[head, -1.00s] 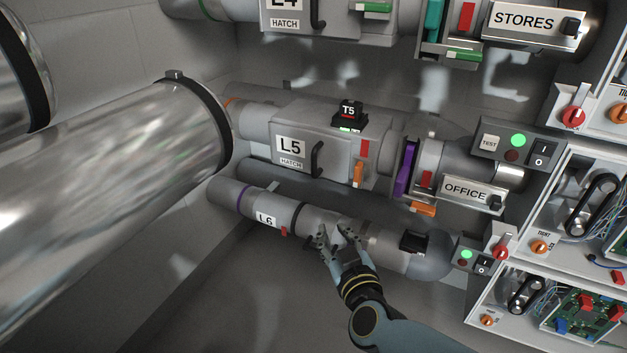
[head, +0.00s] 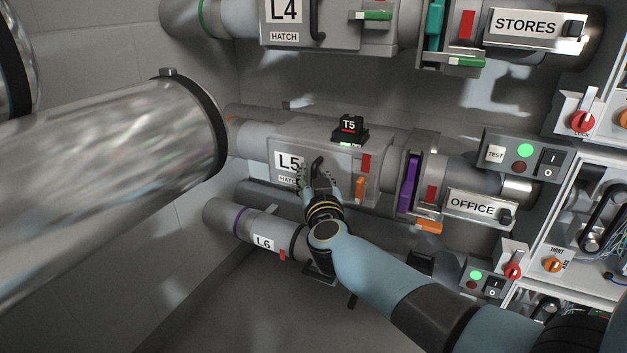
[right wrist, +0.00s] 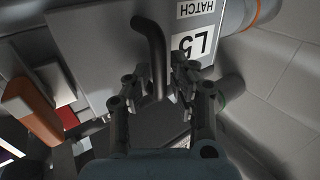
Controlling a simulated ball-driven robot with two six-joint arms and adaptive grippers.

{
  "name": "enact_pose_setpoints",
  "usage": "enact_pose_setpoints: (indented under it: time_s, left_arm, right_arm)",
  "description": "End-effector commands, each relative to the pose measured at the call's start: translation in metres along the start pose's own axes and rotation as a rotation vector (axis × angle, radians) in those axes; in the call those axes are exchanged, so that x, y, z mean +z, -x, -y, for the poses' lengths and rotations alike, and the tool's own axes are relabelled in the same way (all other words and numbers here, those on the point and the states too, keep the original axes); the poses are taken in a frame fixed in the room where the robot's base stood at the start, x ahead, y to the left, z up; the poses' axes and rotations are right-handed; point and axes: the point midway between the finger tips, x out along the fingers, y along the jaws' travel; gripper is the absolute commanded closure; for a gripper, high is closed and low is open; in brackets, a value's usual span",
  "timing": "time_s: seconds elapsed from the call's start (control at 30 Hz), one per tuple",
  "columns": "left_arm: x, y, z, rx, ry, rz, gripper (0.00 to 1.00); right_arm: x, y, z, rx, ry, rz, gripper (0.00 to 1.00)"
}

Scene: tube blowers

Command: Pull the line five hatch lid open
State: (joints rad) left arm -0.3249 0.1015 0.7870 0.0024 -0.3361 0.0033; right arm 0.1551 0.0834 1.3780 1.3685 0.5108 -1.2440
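The line five hatch lid (head: 328,145) is a grey box cover with a white L5 HATCH label (head: 287,162) and a black bar handle (head: 318,165). The lid looks closed. My right gripper (head: 318,172) is at the handle, with its fingers open. In the right wrist view the handle (right wrist: 155,50) runs down between the two fingertips (right wrist: 160,80), with space showing on either side. Whether either finger touches it I cannot tell. The L5 label (right wrist: 195,35) appears upside down there. My left gripper is not in view.
A black T5 block (head: 349,130) sits on top of the line five housing. An orange latch (head: 360,188) and red tab (head: 366,163) are right of the handle.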

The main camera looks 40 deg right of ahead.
Motion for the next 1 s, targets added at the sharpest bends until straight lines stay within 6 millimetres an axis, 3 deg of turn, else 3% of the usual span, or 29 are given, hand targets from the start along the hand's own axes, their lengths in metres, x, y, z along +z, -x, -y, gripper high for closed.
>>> enact_pose_setpoints:
  time_s: [0.27, 0.47, 1.0]
  left_arm:
    - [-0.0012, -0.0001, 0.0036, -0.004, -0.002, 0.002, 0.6]
    - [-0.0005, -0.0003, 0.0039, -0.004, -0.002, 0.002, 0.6]
    - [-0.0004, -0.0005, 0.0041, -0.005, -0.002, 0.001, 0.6]
  right_arm:
    - [-0.0009, -0.0023, 0.0, -0.001, 0.0, -0.001, 0.77]
    - [-0.0006, -0.0021, 0.0001, -0.001, 0.0, -0.001, 1.0]
    - [0.0002, -0.0018, -0.0002, 0.002, 0.001, 0.0, 1.0]
